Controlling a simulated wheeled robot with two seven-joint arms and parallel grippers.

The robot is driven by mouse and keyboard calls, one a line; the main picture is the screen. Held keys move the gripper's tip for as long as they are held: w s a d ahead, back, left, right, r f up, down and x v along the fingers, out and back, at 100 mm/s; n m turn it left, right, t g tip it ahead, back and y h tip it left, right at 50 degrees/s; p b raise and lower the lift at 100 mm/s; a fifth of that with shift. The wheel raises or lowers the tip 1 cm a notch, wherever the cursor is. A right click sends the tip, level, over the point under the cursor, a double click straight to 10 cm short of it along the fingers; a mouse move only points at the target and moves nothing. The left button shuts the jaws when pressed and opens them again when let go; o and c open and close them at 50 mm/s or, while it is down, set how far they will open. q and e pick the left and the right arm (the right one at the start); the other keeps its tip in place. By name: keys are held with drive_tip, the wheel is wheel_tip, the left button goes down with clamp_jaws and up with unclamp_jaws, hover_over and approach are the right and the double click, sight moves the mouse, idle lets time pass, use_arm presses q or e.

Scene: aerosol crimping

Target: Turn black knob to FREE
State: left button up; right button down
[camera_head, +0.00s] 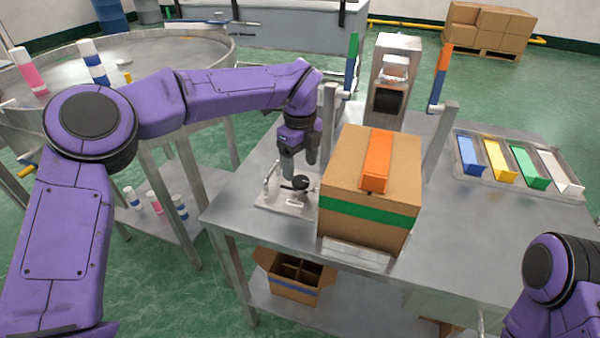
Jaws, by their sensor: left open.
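The black knob (300,182) sits on a small metal plate (272,199) at the left part of the steel table. A label on the plate is too small to read, so I cannot tell the knob's setting. My left gripper (300,172) points down just above the knob, with its fingers apart. I cannot tell whether the fingers touch the knob. My right arm shows only in part at the lower right corner, and its gripper is out of view.
A cardboard box (345,185) with green tape and an orange block (376,165) on top stands right beside the plate. Metal posts (440,150) rise near it. A tray of coloured pieces (470,183) lies at the right. A round steel table (215,50) stands at the left.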

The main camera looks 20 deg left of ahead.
sight(300, 179)
use_arm(q)
wheel_tip(300, 179, up, 7)
drive_tip(key=shift+f, duration=0.1)
